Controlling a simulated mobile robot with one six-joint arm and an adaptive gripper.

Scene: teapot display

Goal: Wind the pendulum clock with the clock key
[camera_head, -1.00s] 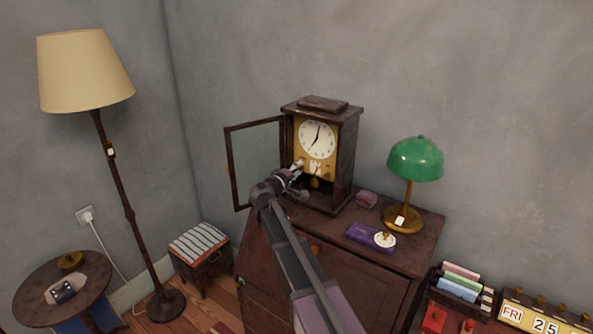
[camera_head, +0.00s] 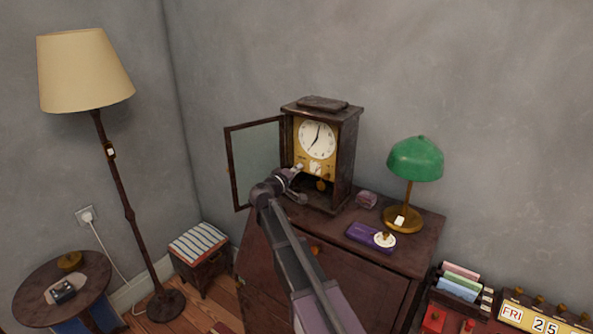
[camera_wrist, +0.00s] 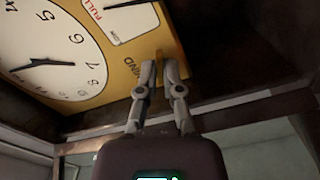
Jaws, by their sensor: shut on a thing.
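The pendulum clock (camera_head: 350,150) stands on the desk with its glass door (camera_head: 257,160) swung open to the left. Its white dial (camera_head: 317,139) shows above a yellow plate, and the pendulum bob (camera_head: 320,185) hangs below. In the wrist view the dial (camera_wrist: 50,50) and a small gauge lettered "FULL" (camera_wrist: 112,18) are close. My gripper (camera_wrist: 160,68) is shut at the plate beside the word "WIND" (camera_wrist: 138,78). A thin brass-coloured piece, seemingly the clock key (camera_wrist: 159,58), shows at its fingertips. Most of the key is hidden by the fingers.
On the desk, a green lamp (camera_head: 415,160), a purple box (camera_head: 366,236) with a round white dial, and a small pinkish object (camera_head: 367,200) stand right of the clock. The open door is close left of my arm. A floor lamp (camera_head: 88,70) stands far left.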

